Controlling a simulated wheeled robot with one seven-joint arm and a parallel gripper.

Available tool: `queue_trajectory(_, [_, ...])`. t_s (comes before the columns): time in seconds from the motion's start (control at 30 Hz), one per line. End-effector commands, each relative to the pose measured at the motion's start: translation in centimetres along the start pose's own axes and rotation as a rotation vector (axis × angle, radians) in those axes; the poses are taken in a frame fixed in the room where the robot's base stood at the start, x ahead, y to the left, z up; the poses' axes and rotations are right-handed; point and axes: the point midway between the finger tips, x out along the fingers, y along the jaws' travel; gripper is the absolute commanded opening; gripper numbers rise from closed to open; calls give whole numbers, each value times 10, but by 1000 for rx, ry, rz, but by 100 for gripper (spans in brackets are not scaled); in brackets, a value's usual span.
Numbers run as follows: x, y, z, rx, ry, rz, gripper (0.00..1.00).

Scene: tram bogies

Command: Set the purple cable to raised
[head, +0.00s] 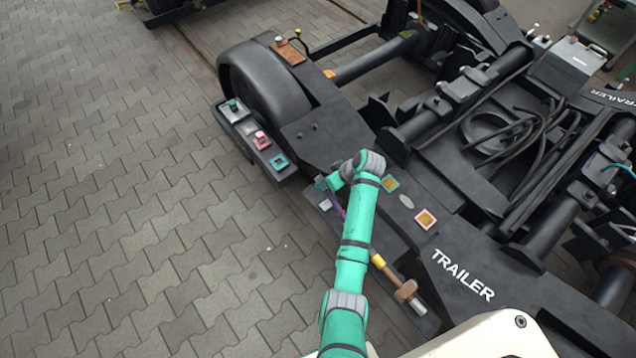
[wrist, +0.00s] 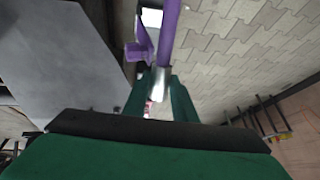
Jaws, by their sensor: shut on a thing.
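The purple cable (wrist: 168,35) runs down from the top of the wrist view as a purple rod-like length with a short purple stub at its left. Its lower part turns silvery between the green fingers of my gripper (wrist: 158,98), which is shut on it. In the head view my gripper (head: 325,183) is at the dark bogie frame's left edge, partly hidden by my wrist. A short purple piece of the cable (head: 340,213) shows just left of my arm; the rest is hidden behind the arm.
Small boxes with a pink block (head: 261,140) and a teal block (head: 279,161) sit on a ledge at upper left. Open paving (head: 130,220) lies left.

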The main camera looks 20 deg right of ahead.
Motion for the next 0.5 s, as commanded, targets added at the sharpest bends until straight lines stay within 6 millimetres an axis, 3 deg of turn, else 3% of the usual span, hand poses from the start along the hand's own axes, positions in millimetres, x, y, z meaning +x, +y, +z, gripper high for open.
queue_trajectory(0.37, [-2,2,3,4,4,3,0])
queue_trajectory(0.4, [-2,2,3,4,4,3,27])
queue_trajectory(0.47, [-2,2,3,5,4,3,41])
queue_trajectory(0.5, [-2,2,3,4,4,2,43])
